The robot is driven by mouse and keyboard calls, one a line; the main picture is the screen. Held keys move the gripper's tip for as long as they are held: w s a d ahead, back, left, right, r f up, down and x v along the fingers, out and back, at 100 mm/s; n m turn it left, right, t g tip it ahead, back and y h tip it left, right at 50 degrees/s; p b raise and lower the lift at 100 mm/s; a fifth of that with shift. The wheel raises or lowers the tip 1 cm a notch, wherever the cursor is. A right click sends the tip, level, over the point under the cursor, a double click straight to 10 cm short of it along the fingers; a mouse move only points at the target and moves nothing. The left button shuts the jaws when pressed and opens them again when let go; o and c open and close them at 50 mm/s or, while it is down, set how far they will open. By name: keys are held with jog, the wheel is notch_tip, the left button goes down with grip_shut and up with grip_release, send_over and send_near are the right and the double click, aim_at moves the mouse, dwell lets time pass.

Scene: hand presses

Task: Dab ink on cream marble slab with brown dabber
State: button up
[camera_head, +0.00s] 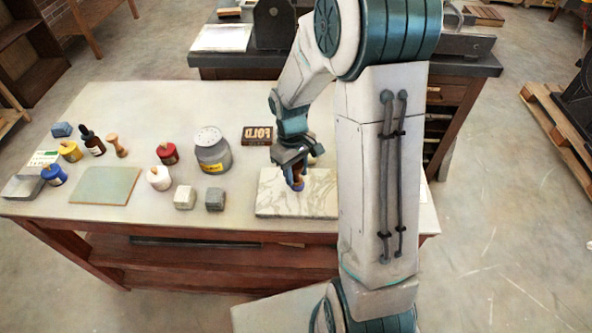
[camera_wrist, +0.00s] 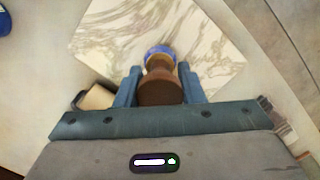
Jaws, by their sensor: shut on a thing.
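The cream marble slab (camera_head: 275,207) with grey-brown veins lies flat near the front right of the table. It also fills the upper middle of the wrist view (camera_wrist: 115,32). My gripper (camera_head: 297,168) is over the slab, pointing down. In the wrist view my gripper (camera_wrist: 160,88) is shut on the brown dabber (camera_wrist: 160,90), which has a turned wooden handle and a blue band at its far end. The dabber's lower end is at or just above the slab; I cannot tell whether it touches. My arm hides the slab's right end in the head view.
Left of the slab stand two small stone blocks (camera_head: 184,197), a grey jar (camera_head: 212,152), several ink pots (camera_head: 159,178), a dropper bottle (camera_head: 91,142) and a green plate (camera_head: 105,186). A FOLD type block (camera_head: 257,136) lies behind the slab. The table's back middle is clear.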

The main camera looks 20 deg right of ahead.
jog(key=shift+f+b, duration=0.45)
jog(key=shift+f, duration=0.2)
dwell(1.2)
jog(key=shift+r, duration=0.1)
jog(key=shift+r+p, duration=2.7)
jog(key=shift+r, duration=0.75)
